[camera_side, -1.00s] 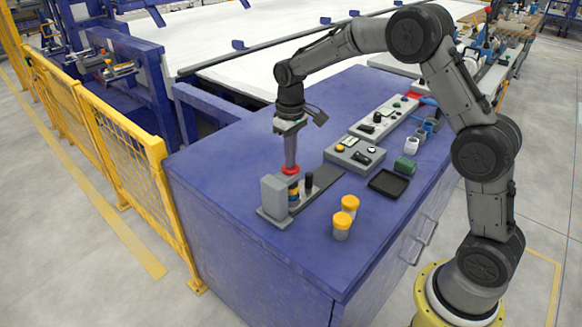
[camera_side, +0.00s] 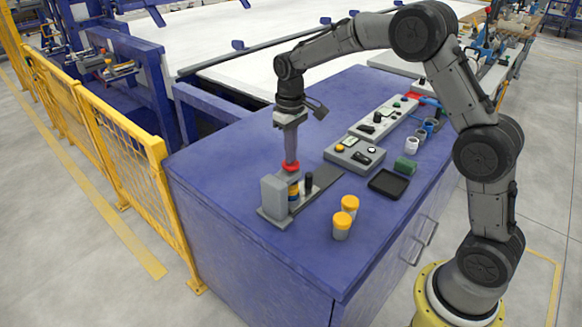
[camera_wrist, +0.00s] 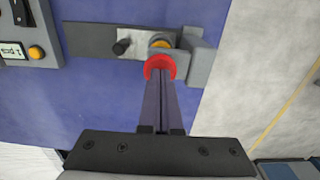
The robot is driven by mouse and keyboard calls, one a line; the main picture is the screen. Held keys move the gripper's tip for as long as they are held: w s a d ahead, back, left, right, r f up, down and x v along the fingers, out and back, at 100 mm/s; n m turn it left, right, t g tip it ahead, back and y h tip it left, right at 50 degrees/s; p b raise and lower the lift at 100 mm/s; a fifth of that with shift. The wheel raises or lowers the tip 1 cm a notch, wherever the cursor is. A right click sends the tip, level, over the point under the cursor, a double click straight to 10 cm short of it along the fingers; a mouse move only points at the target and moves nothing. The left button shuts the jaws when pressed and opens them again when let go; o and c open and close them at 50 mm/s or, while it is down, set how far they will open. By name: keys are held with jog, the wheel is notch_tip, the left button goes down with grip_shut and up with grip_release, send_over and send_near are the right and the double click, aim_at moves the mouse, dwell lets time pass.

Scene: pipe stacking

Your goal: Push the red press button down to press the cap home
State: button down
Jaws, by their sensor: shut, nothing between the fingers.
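The red press button (camera_side: 291,166) sits on the grey press station (camera_side: 273,197) near the left front of the blue bench. In the wrist view the red button (camera_wrist: 160,63) is a round red piece right at my fingertips. My gripper (camera_side: 291,160) is shut and empty, pointing down with its tips at the top of the button; they look in contact, but the exact contact is hidden. In the wrist view my gripper (camera_wrist: 160,78) shows both fingers together. An orange cap (camera_wrist: 161,43) shows partly under the button; how far it is seated cannot be told.
A black post (camera_side: 309,182) stands on the station's plate beside the press. Two orange-capped jars (camera_side: 346,214) stand to its right. A grey control box (camera_side: 354,153) and a black tray (camera_side: 389,184) lie farther right. A yellow fence (camera_side: 115,150) runs along the left.

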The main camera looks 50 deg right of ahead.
jog(key=shift+r, duration=2.55)
jog(key=s+a+r+t, duration=0.3)
jog(key=s+r+t, duration=0.1)
jog(key=s+r, duration=1.05)
jog(key=s+f, duration=0.4)
jog(key=s, duration=0.4)
jog(key=s+a+f+t, duration=0.1)
jog(key=s+f, duration=0.3)
jog(key=s, duration=0.4)
jog(key=shift+f+t, duration=0.3)
